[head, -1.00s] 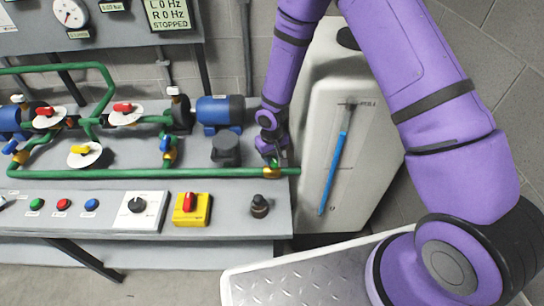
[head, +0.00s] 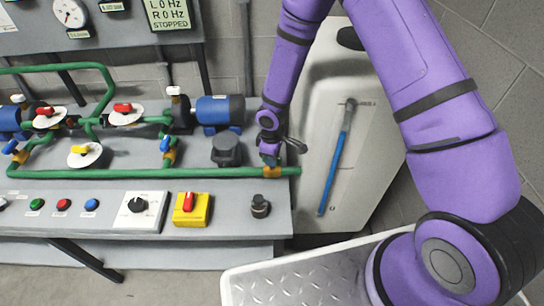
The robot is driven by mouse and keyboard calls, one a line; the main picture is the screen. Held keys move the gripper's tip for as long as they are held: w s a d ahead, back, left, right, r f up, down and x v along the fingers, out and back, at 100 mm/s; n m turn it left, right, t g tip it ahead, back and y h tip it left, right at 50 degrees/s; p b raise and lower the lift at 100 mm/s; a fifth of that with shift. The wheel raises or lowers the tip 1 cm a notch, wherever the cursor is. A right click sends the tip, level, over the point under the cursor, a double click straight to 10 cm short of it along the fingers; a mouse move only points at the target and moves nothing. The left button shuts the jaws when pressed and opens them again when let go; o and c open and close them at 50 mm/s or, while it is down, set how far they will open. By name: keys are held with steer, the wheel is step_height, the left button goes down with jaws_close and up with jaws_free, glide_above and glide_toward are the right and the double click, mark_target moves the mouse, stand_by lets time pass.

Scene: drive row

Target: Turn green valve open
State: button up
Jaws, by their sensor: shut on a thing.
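The green valve sits at the right end of the green pipe, where its brass body (head: 272,171) shows. Its green handle (head: 270,160) is a small patch mostly hidden under my gripper. My gripper (head: 269,153) points down onto the valve from above and is shut on the handle. The fingers are small in the head view, and the exact angle of the handle cannot be told.
A dark cylindrical part (head: 226,149) and a blue motor (head: 218,110) stand left of my gripper. A white tank (head: 370,150) with a blue level strip stands close on the right. A yellow box with a red knob (head: 190,209) and a black knob (head: 260,206) sit in front. The display (head: 168,14) reads STOPPED.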

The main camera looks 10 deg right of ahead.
steer(key=shift+n, duration=0.4)
steer(key=o, duration=0.9)
step_height(320, 180, up, 11)
steer(key=shift+f, duration=0.1)
